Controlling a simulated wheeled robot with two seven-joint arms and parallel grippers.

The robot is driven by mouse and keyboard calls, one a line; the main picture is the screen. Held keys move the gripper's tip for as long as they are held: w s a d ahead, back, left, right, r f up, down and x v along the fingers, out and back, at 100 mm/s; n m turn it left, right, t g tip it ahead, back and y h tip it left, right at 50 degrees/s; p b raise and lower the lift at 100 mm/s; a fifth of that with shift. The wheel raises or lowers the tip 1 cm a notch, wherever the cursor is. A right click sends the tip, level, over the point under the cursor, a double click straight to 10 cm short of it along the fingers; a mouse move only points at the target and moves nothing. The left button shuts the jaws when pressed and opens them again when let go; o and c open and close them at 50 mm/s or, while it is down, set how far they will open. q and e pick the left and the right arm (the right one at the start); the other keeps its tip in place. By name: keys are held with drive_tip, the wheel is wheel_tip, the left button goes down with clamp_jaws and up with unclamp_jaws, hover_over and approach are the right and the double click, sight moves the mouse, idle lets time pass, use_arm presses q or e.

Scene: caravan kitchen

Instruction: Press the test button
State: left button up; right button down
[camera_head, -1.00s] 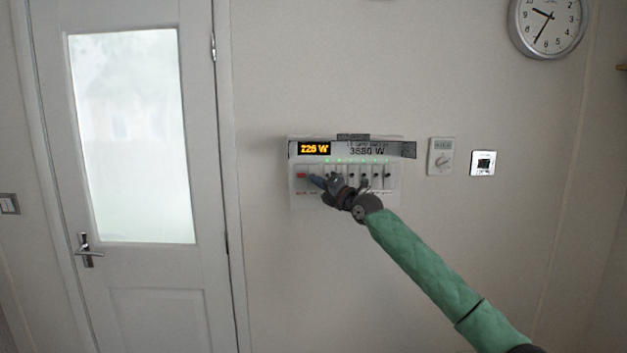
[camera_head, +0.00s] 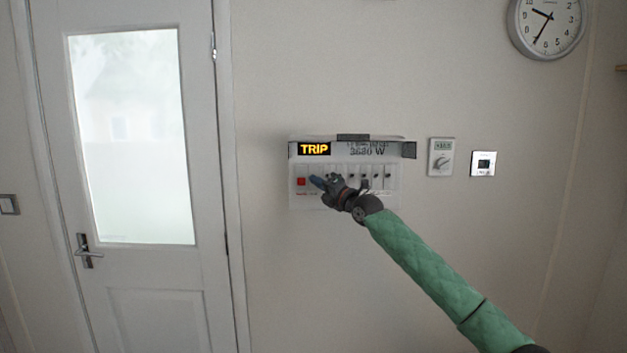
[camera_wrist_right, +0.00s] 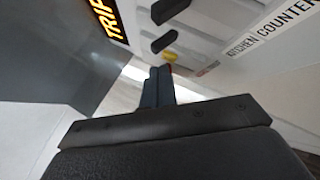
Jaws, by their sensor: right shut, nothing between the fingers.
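The white breaker panel (camera_head: 398,200) is on the wall, with an orange display (camera_head: 314,149) reading TRIP. A red switch (camera_head: 301,181) sits at the left of its row. My right gripper (camera_head: 317,181) is at the panel just right of the red switch, with its blue fingers shut and empty. In the wrist view the shut fingertips (camera_wrist_right: 160,70) are close to a small yellow button (camera_wrist_right: 169,56), probably the test button. I cannot tell whether they touch. The gripper hides this spot in the head view. My left gripper is out of view.
Several black switches (camera_head: 376,176) line the panel right of my gripper. The panel's raised cover (camera_head: 409,150) juts out above them. A dial thermostat (camera_head: 441,157) and a small square control (camera_head: 483,163) are on the wall to the right. A door (camera_head: 130,270) stands left.

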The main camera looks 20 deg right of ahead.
drive_tip(key=shift+s, duration=0.3)
drive_tip(key=shift+a, duration=0.1)
drive_tip(key=s, duration=0.2)
drive_tip(key=s+a, duration=0.1)
drive_tip(key=s, duration=0.2)
drive_tip(key=shift+s+a+p, duration=0.3)
drive_tip(key=shift+s+p, duration=0.05)
idle(0.8)
